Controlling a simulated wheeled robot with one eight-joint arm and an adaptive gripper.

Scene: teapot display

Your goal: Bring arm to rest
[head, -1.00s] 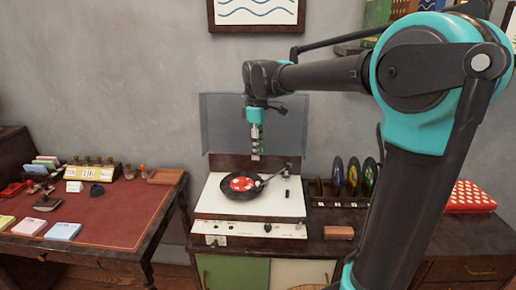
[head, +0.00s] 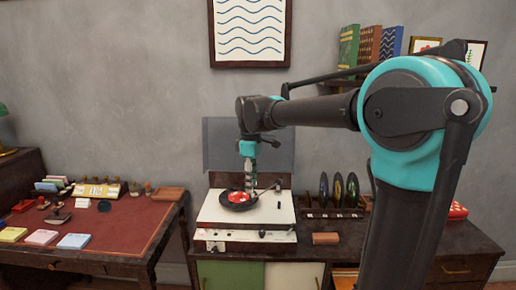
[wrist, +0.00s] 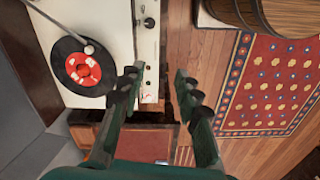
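My arm stretches from the right across the head view. My gripper (head: 249,178) hangs down in front of the turntable's raised lid, with the record player behind and below it in the picture. In the wrist view my gripper (wrist: 158,82) has its two dark fingers apart, with nothing between them. The white record player (head: 215,208) carries a black record with a red label (head: 236,200). The record also shows at the upper left of the wrist view (wrist: 70,82), to the left of the fingers and apart from them.
A rack (head: 325,213) with several upright records stands right of the player, near a small brown block (head: 326,239). A red-topped desk (head: 130,222) with stamps and pads is on the left. A shelf with books (head: 368,48) is on the wall. A patterned rug (wrist: 275,85) lies on the floor.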

